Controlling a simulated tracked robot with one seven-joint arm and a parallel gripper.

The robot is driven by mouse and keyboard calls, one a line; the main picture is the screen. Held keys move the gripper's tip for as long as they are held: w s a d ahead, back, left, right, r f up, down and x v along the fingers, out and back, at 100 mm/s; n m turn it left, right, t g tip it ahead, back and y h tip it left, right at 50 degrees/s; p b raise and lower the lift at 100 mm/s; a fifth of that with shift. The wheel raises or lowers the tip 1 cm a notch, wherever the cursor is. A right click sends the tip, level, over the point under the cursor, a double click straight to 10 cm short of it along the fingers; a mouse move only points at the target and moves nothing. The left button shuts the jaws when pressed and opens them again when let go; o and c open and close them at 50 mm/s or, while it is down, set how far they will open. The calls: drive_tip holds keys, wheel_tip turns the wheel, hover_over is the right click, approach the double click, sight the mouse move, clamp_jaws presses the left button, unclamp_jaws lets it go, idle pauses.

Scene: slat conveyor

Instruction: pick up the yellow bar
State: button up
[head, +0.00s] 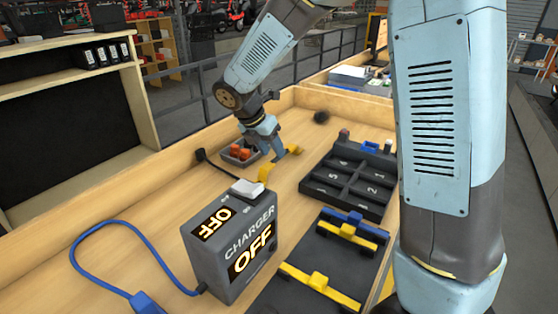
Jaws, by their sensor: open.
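A yellow bar (335,294) with a raised knob in its middle lies across the dark board (282,299) at the lower middle of the head view. A second, shorter yellow bar (349,235) with a similar knob lies farther back on the board, just in front of a blue bar (346,215). My gripper (280,161) is open, with yellow fingertips, low over the bench behind the charger. It is apart from both bars, to their back left. I cannot tell whether anything is between its fingers.
A grey charger box (212,261) reading OFF, with a blue cable (88,231), stands left of the board. A black compartment tray (345,189) lies right of my gripper. A small grey bin (233,158) holds orange pieces. Wooden walls (200,143) edge the bench.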

sight(291, 148)
drive_tip(key=shift+x, duration=1.65)
drive_tip(key=shift+d+r, duration=0.1)
drive_tip(key=shift+c, duration=0.3)
clamp_jaws()
